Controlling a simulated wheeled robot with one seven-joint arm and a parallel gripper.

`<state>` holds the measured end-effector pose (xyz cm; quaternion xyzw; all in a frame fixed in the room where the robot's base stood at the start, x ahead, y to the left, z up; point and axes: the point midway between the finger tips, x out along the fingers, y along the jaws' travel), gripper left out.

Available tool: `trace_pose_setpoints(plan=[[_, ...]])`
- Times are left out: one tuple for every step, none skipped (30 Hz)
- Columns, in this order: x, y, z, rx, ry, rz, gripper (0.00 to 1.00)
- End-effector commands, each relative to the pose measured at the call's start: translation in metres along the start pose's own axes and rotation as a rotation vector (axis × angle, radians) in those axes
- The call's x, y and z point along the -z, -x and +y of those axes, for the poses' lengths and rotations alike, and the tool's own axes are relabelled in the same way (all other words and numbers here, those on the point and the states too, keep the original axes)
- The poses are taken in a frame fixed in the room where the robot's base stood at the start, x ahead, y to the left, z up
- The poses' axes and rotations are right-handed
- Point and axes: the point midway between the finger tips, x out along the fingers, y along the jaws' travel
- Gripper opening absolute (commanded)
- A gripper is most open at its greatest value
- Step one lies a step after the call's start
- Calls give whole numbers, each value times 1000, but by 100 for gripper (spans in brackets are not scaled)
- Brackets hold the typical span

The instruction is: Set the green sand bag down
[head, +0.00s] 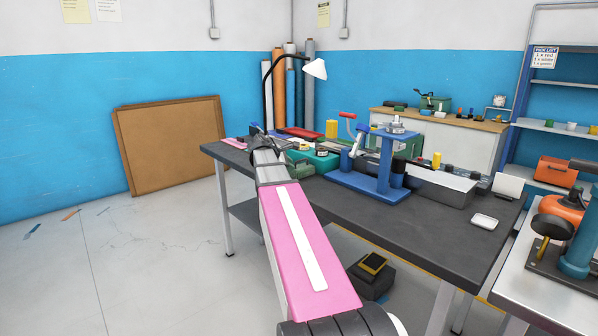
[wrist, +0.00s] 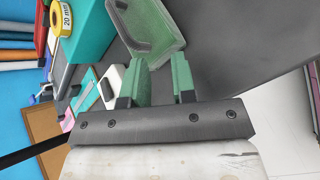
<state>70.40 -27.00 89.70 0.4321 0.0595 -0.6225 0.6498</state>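A green object with a dark grey top, probably the green sand bag (wrist: 165,48), lies just beyond my fingertips in the wrist view. In the head view a green shape (head: 301,167) shows on the dark workbench beside the teal box. My gripper (wrist: 165,66) has two green fingers with dark bases, spread apart with a gap between them. Nothing shows clamped in that gap. The fingertips overlap the green object's near edge in the picture; I cannot tell whether they touch it. In the head view my arm hides most of the gripper.
The dark workbench (head: 420,225) also carries a teal box (head: 322,162), a yellow tape roll (wrist: 63,19), a white item (wrist: 110,85), a blue press (head: 380,178), a desk lamp (head: 315,69) and a small white dish (head: 484,222). The bench's front right is mostly clear.

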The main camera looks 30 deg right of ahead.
Motion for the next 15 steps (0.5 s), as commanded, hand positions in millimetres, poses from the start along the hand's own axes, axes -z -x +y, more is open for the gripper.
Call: trace_pose_setpoints(plan=[[-7,-7,1,29,-127,40,25],[-9,-10,1,47,-204,64,25],[-13,-13,1,73,-302,94,25],[-14,-16,1,91,-371,115,25],[-16,-18,1,111,-440,135,25],[-19,-21,1,137,-528,158,25],[-22,-22,1,158,-594,176,25],[-24,-24,1,179,-660,193,25],[-27,-26,2,210,-750,213,25],[-30,-28,2,236,-819,229,25],[-32,-29,3,263,-892,245,25],[-36,-31,4,304,-991,267,25],[-39,-32,5,337,-1069,282,25],[-42,-33,6,371,-1149,297,25],[-47,-34,8,421,-1256,315,25]])
